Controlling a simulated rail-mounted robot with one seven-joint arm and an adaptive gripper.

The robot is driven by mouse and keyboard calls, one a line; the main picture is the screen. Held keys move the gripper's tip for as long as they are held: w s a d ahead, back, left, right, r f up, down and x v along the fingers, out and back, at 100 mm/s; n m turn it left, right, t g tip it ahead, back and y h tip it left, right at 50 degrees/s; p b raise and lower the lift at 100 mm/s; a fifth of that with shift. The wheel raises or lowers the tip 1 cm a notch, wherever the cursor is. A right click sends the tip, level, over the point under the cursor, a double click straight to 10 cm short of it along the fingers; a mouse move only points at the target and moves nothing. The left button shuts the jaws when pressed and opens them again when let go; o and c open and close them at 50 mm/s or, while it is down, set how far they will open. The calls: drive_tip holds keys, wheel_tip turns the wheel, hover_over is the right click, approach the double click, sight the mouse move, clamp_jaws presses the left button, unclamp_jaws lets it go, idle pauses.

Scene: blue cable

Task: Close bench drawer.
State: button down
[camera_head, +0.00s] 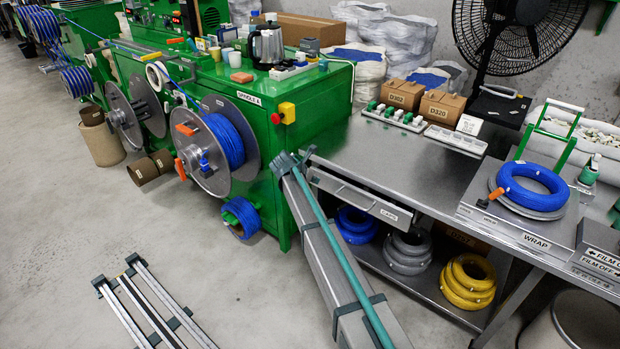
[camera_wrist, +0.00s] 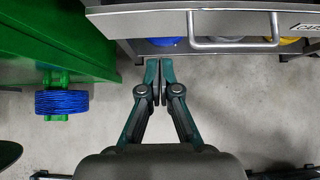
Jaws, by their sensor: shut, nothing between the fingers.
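The bench drawer (camera_head: 360,196) is under the left part of the metal bench, with a bar handle and a small label on its front. Its front stands a little out from the bench edge in the head view; how far it is open is hard to tell. In the wrist view the drawer front and its handle (camera_wrist: 235,44) run across the top. My gripper (camera_wrist: 153,80) is shut and empty, its fingertips left of the handle, near the drawer's left end. In the head view my gripper (camera_head: 288,160) is beside that end, by the green cabinet. Contact cannot be told.
The green machine cabinet (camera_head: 300,115) stands close on the left, with a blue cable spool (camera_head: 225,140). Blue, grey and yellow coils (camera_head: 468,282) lie on the shelf below the bench. A wrap station (camera_head: 515,225) is at the right. The floor at left is mostly clear.

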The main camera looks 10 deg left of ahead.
sight(330, 177)
drive_tip(key=shift+w+d+f, duration=0.6)
drive_tip(key=shift+w, duration=0.5)
drive_tip(key=shift+w+d+f, duration=0.55)
drive_tip(key=shift+w+f, duration=0.05)
drive_tip(key=shift+w, duration=0.55)
drive_tip(key=shift+w+d+f, duration=0.6)
drive_tip(key=shift+w, duration=0.5)
drive_tip(key=shift+w+d+p, duration=0.35)
drive_tip(key=shift+w+p, duration=0.15)
drive_tip(key=shift+w, duration=0.15)
drive_tip(key=shift+w+d+p, duration=0.3)
drive_tip(key=shift+w+p, duration=0.2)
drive_tip(key=shift+w, duration=0.1)
drive_tip(key=shift+s, duration=0.1)
